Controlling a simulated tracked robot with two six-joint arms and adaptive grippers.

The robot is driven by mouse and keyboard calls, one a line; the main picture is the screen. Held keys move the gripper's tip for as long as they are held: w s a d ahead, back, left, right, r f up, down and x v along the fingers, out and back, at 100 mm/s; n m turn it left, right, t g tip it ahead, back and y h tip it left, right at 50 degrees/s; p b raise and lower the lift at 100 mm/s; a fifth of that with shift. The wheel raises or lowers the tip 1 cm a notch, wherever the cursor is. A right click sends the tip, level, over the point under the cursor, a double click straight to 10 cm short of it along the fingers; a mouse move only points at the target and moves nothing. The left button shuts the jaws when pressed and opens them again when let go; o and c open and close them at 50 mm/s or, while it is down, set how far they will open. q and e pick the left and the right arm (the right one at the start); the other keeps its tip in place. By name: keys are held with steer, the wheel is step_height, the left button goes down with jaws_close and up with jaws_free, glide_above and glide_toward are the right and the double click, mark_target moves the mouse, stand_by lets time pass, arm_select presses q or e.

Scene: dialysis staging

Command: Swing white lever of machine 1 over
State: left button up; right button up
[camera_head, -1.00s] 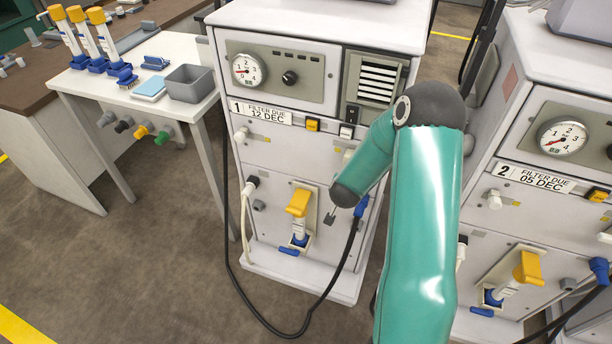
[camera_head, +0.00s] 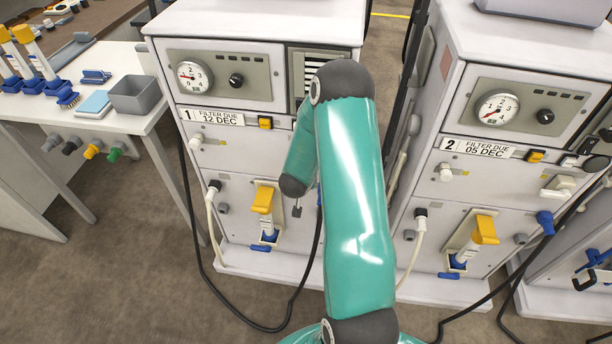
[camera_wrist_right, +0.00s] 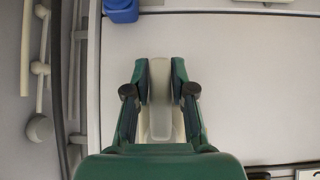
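Machine 1 (camera_head: 232,160) stands left of centre in the head view, marked with a "1" and "FILTER DUE 12 DEC". Its white lever is hidden there behind my right arm. In the right wrist view the white lever (camera_wrist_right: 160,118) lies lengthwise between the fingers of my right gripper (camera_wrist_right: 160,78). The finger pads are close in on both sides of the lever, and the gripper looks shut on it. In the head view my right gripper is hidden behind its own arm, in front of machine 1's right half. My left gripper is not in view.
Machine 2 (camera_head: 470,195) stands close to the right, with a narrow gap between. A black hose (camera_head: 272,328) loops low before machine 1. A blue connector (camera_wrist_right: 121,10) shows in the wrist view. A white side table (camera_head: 130,125) with a grey bin (camera_head: 136,97) stands left.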

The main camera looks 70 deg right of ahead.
steer(key=o, duration=0.3)
steer(key=shift+d+f, duration=0.1)
steer(key=v, duration=1.2)
steer(key=shift+w, duration=0.1)
steer(key=w+a+f+n+t+y, duration=0.1)
steer(key=w+a+f+n+y, duration=0.35)
steer(key=a, duration=0.55)
steer(key=w+a+f+n+t+y, duration=0.1)
steer(key=w+a+f+n, duration=0.35)
steer(key=a+f, duration=0.45)
steer(key=s+a+f+n+g+y, duration=0.1)
steer(key=s+a+f+y, duration=0.1)
steer(key=a, duration=0.5)
steer(key=s+a+f+n+g+y, duration=0.1)
steer(key=s+a+f+n+y, duration=0.1)
steer(key=a, duration=0.5)
steer(key=s+a+f+n+g+y, duration=0.1)
steer(key=s+a+y, duration=0.2)
steer(key=a, duration=0.4)
steer(key=shift+s+f+y, duration=0.2)
steer(key=shift+f+y, duration=0.05)
steer(key=shift+f, duration=0.15)
